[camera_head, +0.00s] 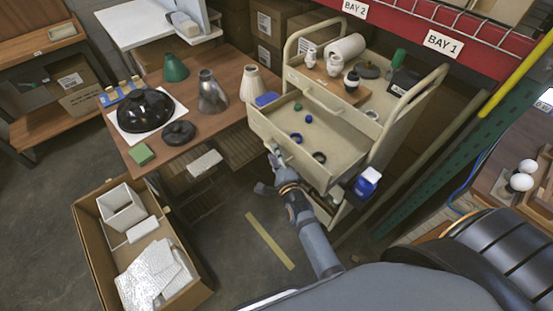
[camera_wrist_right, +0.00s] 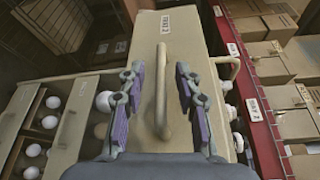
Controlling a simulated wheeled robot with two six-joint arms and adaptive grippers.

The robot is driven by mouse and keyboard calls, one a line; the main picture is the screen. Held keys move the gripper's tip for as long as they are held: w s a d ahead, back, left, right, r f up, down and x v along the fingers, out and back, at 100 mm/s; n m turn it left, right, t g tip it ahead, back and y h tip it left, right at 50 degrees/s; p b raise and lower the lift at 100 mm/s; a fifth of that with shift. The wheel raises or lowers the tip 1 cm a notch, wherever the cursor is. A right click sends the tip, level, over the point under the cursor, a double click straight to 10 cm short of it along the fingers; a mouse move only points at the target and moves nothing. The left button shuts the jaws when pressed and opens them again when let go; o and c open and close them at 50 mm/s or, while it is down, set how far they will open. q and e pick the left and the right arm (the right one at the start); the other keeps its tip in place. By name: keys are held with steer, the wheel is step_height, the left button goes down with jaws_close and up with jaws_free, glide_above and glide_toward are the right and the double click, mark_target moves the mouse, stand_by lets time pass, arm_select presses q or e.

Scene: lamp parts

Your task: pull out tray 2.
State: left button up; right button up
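Tray 2 (camera_head: 262,128) is a cream drawer in the cream cart. In the head view it stands out from the cart, with small rings and blue and green pieces inside. Its front panel (camera_wrist_right: 182,60) shows in the wrist view with a small label that seems to read tray 2. My right gripper (camera_head: 276,152) is at this front. In the wrist view my right gripper (camera_wrist_right: 159,75) is open, one finger on each side of the handle (camera_wrist_right: 160,95), with gaps visible on both sides. My left gripper is not in view.
A wooden table (camera_head: 205,135) with lamp shades stands left of the cart. An open cardboard box (camera_head: 90,245) is on the floor at lower left. A red rack beam (camera_head: 400,28) runs behind. Floor near the yellow strip (camera_head: 270,241) is clear.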

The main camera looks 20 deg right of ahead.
steer(key=s, duration=0.5)
steer(key=shift+a+r, duration=0.1)
steer(key=shift+r, duration=0.15)
steer(key=s+d+f+n+g, duration=0.1)
steer(key=s+f+n+g, duration=0.5)
steer(key=f, duration=0.8)
steer(key=s+f+n+g, duration=0.2)
steer(key=s+f+n, duration=0.4)
steer(key=f, duration=0.8)
steer(key=s+d+f+n+g, duration=0.2)
steer(key=s+d+f+n, duration=0.1)
steer(key=s, duration=0.6)
steer(key=s+d+f+n+g, duration=0.3)
steer(key=s+f, duration=0.3)
steer(key=s, duration=0.3)
steer(key=s+d+f+n+g, duration=0.2)
steer(key=s+f, duration=0.3)
steer(key=s, duration=0.4)
steer(key=shift+s+d+f+n+g, duration=0.15)
steer(key=shift+d+n+g, duration=0.25)
steer(key=shift+d+n, duration=0.15)
